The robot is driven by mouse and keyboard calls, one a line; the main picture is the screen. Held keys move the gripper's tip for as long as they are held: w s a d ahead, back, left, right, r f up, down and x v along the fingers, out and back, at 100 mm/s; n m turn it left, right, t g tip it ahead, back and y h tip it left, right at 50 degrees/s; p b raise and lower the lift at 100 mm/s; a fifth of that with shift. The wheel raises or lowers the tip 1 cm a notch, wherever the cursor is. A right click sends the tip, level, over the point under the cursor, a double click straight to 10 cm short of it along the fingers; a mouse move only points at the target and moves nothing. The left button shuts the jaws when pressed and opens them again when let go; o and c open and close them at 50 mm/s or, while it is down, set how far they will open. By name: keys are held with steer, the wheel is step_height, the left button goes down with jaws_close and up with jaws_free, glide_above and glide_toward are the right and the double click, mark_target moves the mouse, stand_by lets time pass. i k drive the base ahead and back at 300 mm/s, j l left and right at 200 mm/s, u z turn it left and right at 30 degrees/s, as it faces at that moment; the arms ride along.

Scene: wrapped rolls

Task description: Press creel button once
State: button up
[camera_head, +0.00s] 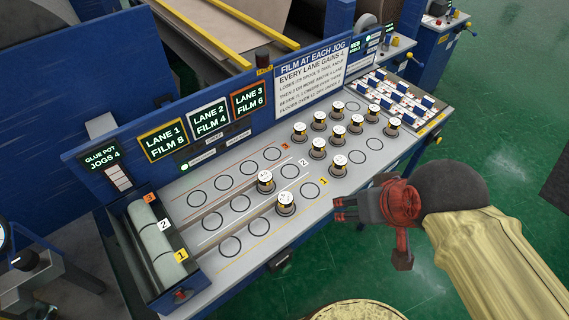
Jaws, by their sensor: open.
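My gripper (346,210) is red with dark fingers and hangs in front of the panel's near edge, right of centre. It is open, nothing shows between its fingers, and it is apart from the panel. No button can be read as labelled creel. A small red button (180,294) sits at the front left corner below the rollers.
Several white-topped spools stand on the grey panel (235,262), among ringed spots in lanes 1, 2 and 3. Signs (163,139) read Lane 1 Film 8, Lane 2 Film 4, Lane 3 Film 6. Pale rollers (153,240) lie at left.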

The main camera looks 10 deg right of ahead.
mark_target(286, 268)
steer(key=u, duration=0.85)
steer(key=k+l+u, duration=0.25)
steer(key=i, duration=0.1)
